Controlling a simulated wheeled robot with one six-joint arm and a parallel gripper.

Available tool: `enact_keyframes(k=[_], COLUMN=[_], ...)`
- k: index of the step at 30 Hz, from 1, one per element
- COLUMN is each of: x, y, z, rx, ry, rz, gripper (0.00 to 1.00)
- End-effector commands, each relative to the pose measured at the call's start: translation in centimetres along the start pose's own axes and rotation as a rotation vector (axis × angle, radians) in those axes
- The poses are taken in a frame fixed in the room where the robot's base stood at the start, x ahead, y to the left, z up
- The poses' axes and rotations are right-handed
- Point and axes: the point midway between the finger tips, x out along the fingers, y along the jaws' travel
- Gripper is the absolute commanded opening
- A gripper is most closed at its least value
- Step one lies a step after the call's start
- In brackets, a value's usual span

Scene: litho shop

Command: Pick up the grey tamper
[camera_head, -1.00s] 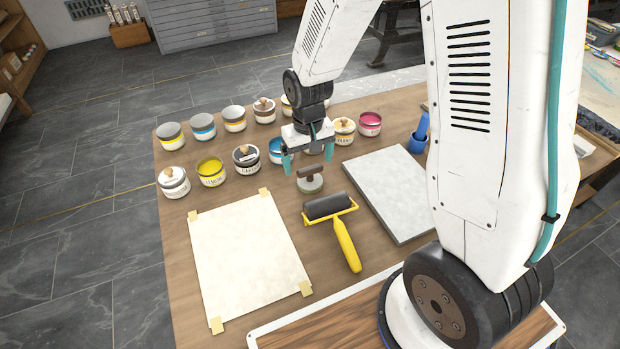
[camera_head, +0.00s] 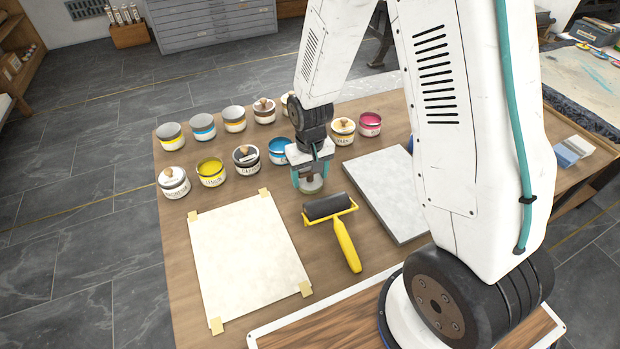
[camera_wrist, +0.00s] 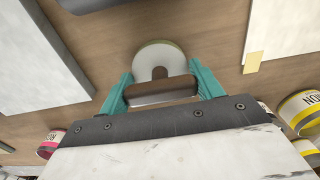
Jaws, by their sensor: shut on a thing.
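The grey tamper (camera_head: 312,185) is a round grey disc with a dark brown bar handle, standing on the wooden table near its middle. My gripper (camera_head: 311,178) is over it with its teal fingers low around the handle. In the wrist view the handle of the tamper (camera_wrist: 160,91) lies between the two teal fingertips of my gripper (camera_wrist: 162,90), which are shut on it. The disc shows beyond the handle. Whether the disc is touching the table or just clear of it I cannot tell.
A yellow-handled roller (camera_head: 344,236) lies just in front of the tamper. A grey slab (camera_head: 388,190) lies to the right, and a taped paper sheet (camera_head: 246,255) to the left. Several ink tins, among them a blue tin (camera_head: 279,151), stand close behind.

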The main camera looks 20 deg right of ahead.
Motion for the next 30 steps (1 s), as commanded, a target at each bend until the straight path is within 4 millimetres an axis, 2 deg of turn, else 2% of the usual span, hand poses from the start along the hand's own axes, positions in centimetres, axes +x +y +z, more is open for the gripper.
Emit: enact_keyframes(k=[5, 10, 14, 22, 25, 30], x=[-0.1, -1.1, -3.0, -8.2, -9.3, -10.1], y=[0.0, 0.0, 0.0, 0.0, 0.0, 0.0], z=[0.0, -0.1, -0.1, -0.1, -0.1, 0.0], rx=[0.000, 0.000, 0.000, 0.000, 0.000, 0.000], ry=[0.001, 0.002, 0.005, 0.005, 0.003, 0.000], rz=[0.000, 0.000, 0.000, 0.000, 0.000, 0.000], gripper=[0.30, 0.30, 0.30, 0.30, 0.30, 0.30])
